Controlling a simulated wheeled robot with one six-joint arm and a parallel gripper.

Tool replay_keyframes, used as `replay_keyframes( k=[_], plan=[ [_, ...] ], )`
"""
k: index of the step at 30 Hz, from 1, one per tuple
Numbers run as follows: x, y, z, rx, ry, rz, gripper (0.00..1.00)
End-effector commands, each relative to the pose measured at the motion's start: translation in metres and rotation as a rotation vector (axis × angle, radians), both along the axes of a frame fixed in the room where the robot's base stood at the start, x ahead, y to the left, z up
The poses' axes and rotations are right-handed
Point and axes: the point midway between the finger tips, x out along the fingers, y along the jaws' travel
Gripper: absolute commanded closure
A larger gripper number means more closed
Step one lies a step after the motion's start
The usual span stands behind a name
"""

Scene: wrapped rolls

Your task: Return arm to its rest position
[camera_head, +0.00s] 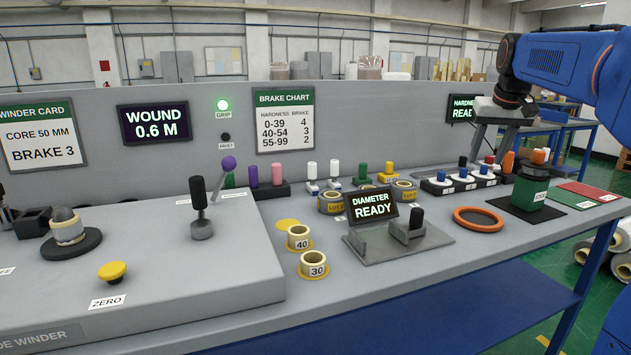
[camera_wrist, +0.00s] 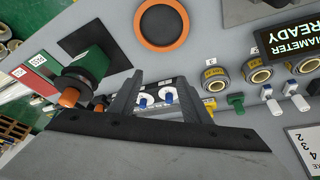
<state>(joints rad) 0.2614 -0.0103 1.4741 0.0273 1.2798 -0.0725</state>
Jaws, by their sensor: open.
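My blue arm (camera_head: 565,62) reaches in from the upper right of the head view, with its dark wrist joint above the bench's right end. My gripper (camera_head: 491,148) hangs down from it over the back right of the bench. In the wrist view the two grey fingers of my gripper (camera_wrist: 158,90) stand well apart with nothing held between them. Blue-topped white knobs show beyond the gap.
A green block (camera_head: 530,192) with an orange knob stands near my gripper. An orange ring (camera_head: 479,219) lies on the bench. A diameter display reading READY (camera_head: 373,206) and tape rolls (camera_head: 313,265) stand farther left. A grey panel (camera_head: 400,125) runs behind.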

Motion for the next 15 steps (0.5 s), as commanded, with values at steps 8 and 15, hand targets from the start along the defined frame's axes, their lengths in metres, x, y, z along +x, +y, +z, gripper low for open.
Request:
replay_keyframes(
  k=[8, 15],
  plan=[
    [-0.088, 0.056, -0.034, 0.000, -0.005, 0.045, 0.57],
    [-0.165, 0.093, -0.079, -0.001, -0.007, 0.084, 0.57]
  ],
)
